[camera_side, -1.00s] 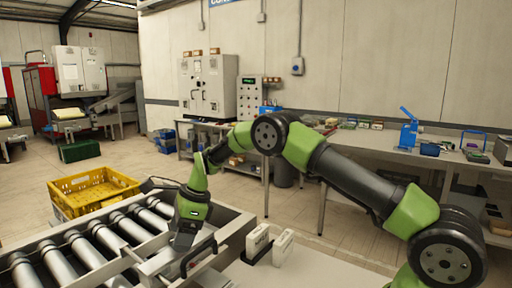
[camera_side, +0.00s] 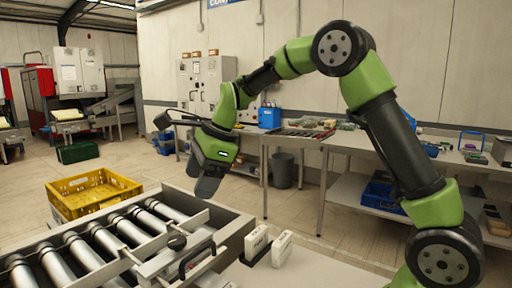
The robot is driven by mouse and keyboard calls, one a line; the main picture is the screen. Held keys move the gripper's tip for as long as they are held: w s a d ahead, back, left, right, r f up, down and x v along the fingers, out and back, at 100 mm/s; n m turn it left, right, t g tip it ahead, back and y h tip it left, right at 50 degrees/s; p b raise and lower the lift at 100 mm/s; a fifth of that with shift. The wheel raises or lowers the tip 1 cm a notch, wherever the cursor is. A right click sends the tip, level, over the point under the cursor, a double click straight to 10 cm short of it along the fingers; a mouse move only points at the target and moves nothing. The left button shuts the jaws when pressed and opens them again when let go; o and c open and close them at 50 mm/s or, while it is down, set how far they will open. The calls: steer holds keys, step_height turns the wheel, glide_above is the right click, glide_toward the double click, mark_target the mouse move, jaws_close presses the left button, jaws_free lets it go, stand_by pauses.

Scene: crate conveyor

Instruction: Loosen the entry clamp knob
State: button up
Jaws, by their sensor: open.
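The likely entry clamp knob (camera_side: 177,242) is a small dark round knob on the metal guide rail at the near right end of the roller conveyor (camera_side: 110,245). My gripper (camera_side: 206,190) is above the knob and a little to its right, clear of it, with the fingers pointing down. It is open and holds nothing that I can see. The fingers are small and dark from this side. Nothing covers the knob.
Two white packs (camera_side: 257,243) (camera_side: 282,249) stand on the pale table to the right. A yellow crate (camera_side: 95,192) sits behind the conveyor. The air around my gripper is free.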

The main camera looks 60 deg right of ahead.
steer(key=s+a+r+n, duration=0.1)
steer(key=s+r+n, duration=0.3)
steer(key=s+n, duration=0.2)
steer(key=s+r+n+t, duration=0.1)
steer(key=s+r+n, duration=0.3)
steer(key=s+n, duration=0.2)
steer(key=shift+s+a+r+t, duration=0.25)
steer(key=shift+s+a+t, duration=0.1)
steer(key=shift+s, duration=0.8)
steer(key=shift+w, duration=0.1)
steer(key=n+g+h, duration=0.1)
steer(key=n+h, duration=0.2)
steer(key=n, duration=0.8)
glide_toward(176, 239)
steer(key=x, duration=0.8)
steer(key=shift+w+f, duration=0.2)
steer(key=shift+f, duration=0.05)
